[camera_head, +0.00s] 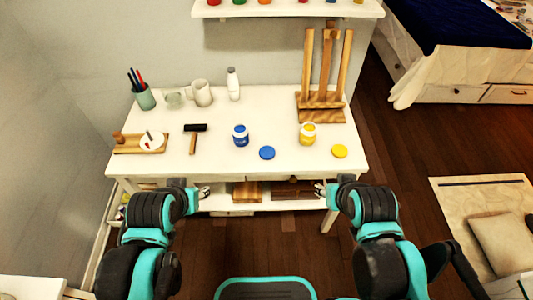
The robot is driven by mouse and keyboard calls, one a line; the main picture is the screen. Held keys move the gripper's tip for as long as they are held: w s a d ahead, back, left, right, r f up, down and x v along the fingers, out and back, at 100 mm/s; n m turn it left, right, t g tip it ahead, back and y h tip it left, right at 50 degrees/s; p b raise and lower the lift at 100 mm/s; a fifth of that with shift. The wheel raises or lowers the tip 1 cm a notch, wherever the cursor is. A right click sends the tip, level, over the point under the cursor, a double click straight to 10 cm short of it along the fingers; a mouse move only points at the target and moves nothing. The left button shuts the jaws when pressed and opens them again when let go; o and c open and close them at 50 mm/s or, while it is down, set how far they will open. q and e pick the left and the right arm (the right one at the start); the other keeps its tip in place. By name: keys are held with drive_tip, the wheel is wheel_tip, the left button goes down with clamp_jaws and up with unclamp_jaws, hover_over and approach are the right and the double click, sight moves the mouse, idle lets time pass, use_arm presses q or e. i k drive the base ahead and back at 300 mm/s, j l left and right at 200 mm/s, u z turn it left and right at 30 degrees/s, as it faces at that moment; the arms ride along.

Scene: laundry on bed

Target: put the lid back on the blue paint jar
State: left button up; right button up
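The blue paint jar (240,136) stands upright and without a lid near the middle of the white table. A flat round blue lid (267,153) lies on the table just to the right of the jar and nearer to me, apart from it. My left gripper (205,191) is at the table's front edge, left of and nearer than the jar, touching nothing that I can see. My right gripper (319,190) is at the front edge, right of and nearer than the blue lid. Both grippers are small in view, and their finger opening is hard to make out.
The front middle is clear.

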sight(240, 132)
drive_tip(key=i+j+z, duration=0.6)
drive_tip(key=i+j, duration=0.1)
drive_tip(key=j, duration=0.05)
